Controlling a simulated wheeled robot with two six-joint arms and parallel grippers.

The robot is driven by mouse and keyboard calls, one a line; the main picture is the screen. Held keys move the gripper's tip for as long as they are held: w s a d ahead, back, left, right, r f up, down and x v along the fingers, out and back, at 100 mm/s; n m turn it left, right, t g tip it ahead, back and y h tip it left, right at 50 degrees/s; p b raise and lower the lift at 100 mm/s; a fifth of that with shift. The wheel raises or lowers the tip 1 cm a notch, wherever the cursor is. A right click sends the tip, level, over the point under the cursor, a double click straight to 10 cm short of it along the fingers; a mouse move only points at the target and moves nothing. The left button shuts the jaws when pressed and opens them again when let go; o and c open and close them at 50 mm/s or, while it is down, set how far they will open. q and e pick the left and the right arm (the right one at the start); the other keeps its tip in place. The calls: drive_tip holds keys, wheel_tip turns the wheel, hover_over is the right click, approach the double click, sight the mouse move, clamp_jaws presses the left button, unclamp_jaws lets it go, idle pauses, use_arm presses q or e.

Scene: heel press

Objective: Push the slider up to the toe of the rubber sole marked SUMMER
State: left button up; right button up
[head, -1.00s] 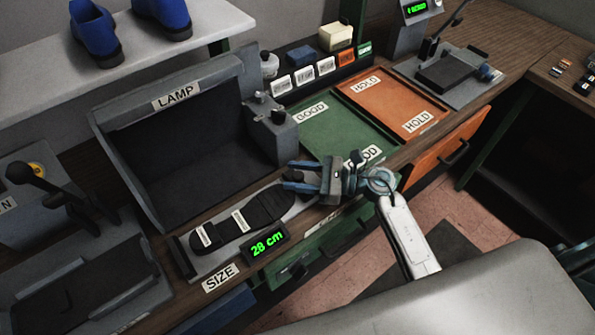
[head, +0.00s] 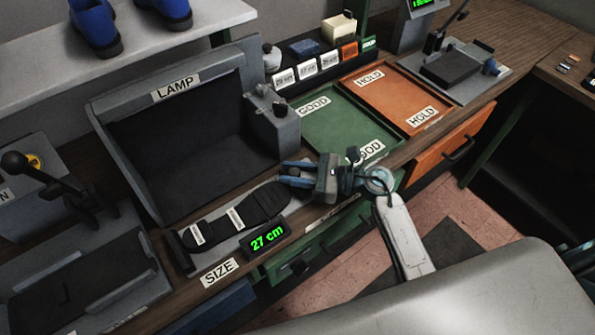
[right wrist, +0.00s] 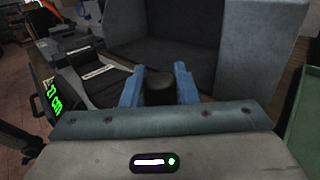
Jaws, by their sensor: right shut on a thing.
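A black rubber sole (head: 262,204) with two white labels lies on the size gauge (head: 185,262), heel to the left and toe to the right. Its label text is too small to read. It also shows in the right wrist view (right wrist: 108,88). My right gripper (head: 284,172) is at the toe end, its blue fingers shut on the dark knob of the slider (right wrist: 160,88). The fingers mostly hide the slider in the head view, and I cannot tell whether it touches the toe. The gauge display (head: 268,237) reads 27 cm. My left gripper is not in view.
The grey LAMP box (head: 175,92) stands right behind the gauge. A green GOOD tray (head: 335,130) and an orange HOLD tray (head: 388,90) lie to the right. A lever press (head: 55,190) stands at the left. A green drawer is below the gauge.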

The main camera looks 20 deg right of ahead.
drive_tip(key=shift+s+f, duration=0.1)
drive_tip(key=o, duration=0.6)
drive_tip(key=shift+a, duration=0.1)
drive_tip(key=shift+o, duration=0.6)
drive_tip(key=shift+s+a, duration=0.1)
drive_tip(key=shift+a, duration=0.05)
drive_tip(key=shift+d, duration=0.35)
drive_tip(key=b+v, duration=0.4)
drive_tip(key=v, duration=0.5)
drive_tip(key=shift+s, duration=0.15)
drive_tip(key=shift+s+d+b, duration=0.15)
drive_tip(key=shift+d+b, duration=0.2)
drive_tip(key=shift+d, duration=0.1)
